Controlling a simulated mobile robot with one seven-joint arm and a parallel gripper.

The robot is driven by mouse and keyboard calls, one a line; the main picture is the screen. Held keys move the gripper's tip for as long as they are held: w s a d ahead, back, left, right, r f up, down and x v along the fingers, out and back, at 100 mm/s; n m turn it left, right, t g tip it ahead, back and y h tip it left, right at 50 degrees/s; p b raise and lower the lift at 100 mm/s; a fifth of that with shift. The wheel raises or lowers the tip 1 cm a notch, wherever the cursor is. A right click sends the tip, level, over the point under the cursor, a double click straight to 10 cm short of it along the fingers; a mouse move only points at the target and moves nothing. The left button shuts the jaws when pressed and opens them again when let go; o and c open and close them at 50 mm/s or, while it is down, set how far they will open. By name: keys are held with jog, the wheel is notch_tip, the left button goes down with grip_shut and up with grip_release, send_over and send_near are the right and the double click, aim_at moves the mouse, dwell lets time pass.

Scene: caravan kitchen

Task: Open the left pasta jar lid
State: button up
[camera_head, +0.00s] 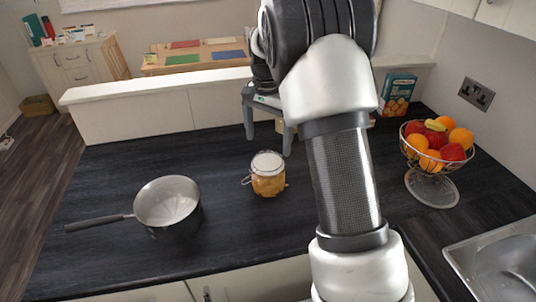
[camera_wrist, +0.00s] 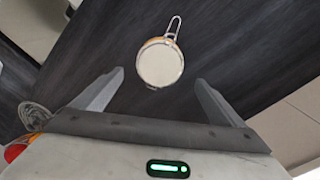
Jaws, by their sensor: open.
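A glass jar (camera_head: 268,178) of yellow-orange pasta stands upright on the dark counter. Its white lid (camera_head: 267,163) appears closed, with wire clips at the sides. In the wrist view the round lid (camera_wrist: 160,64) is seen from above, with a wire loop (camera_wrist: 174,27) sticking out from its edge. My gripper (camera_head: 268,138) is open and empty, above the counter and behind the jar in the head view. In the wrist view my gripper (camera_wrist: 158,78) has its fingers spread, with the lid between and beyond the tips. Only one pasta jar is visible; my arm hides some counter.
A saucepan (camera_head: 168,203) with a long handle stands left of the jar. A wire fruit bowl (camera_head: 432,187) stands at the right, near a sink (camera_head: 505,270). A blue box (camera_head: 397,93) stands at the back right. The counter between saucepan and jar is clear.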

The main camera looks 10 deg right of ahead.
aim_at(268, 158)
notch_tip(268, 158, down, 6)
dwell(0.4)
jog(key=shift+r, duration=0.1)
jog(key=c, duration=1.5)
